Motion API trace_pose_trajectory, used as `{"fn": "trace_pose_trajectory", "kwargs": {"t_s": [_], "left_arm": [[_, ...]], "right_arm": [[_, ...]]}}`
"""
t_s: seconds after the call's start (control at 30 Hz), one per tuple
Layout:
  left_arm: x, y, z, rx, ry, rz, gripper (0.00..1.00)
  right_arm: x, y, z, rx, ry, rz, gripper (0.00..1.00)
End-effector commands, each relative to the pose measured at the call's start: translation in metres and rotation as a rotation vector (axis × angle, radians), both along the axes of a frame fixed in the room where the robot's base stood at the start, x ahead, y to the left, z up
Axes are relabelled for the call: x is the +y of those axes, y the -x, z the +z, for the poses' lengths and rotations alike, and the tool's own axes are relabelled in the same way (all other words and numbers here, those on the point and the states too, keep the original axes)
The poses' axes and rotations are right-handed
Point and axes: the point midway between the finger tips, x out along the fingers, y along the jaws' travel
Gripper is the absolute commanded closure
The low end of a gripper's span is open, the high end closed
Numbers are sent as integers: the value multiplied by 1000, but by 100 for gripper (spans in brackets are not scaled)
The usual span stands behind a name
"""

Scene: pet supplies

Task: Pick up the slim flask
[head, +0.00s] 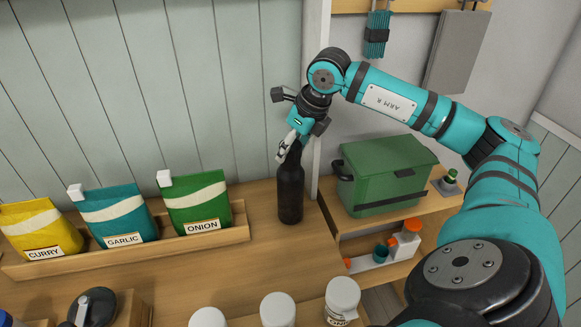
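A tall, dark, narrow bottle, which looks like the slim flask (290,192), stands upright on the wooden counter near its right edge. My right gripper (289,146) comes down from above at the flask's neck. Its pale fingers overlap the neck and hide part of the top. I cannot tell whether they are closed on the neck or only around or beside it. My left gripper is not in view.
A wooden rack (130,252) with curry, garlic and onion bags stands left of the flask. A green lidded box (388,172) is to the right on a lower shelf. White-capped jars (278,309) line the front. The counter between rack and jars is clear.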

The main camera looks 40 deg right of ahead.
Motion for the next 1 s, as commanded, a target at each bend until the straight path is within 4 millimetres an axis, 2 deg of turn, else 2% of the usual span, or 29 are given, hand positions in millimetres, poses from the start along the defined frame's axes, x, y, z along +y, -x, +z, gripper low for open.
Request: {"fn": "trace_pose_trajectory", "kwargs": {"t_s": [0.03, 0.3, 0.7, 1.0], "left_arm": [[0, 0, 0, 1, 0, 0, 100], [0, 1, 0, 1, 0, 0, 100], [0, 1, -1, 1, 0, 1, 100], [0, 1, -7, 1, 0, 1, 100]], "right_arm": [[0, 0, 0, 0, 0, 0, 66], [0, 0, 0, 0, 0, 0, 100], [0, -1, 3, -4, 0, 0, 100], [0, -1, 23, -5, 0, 0, 100]]}}
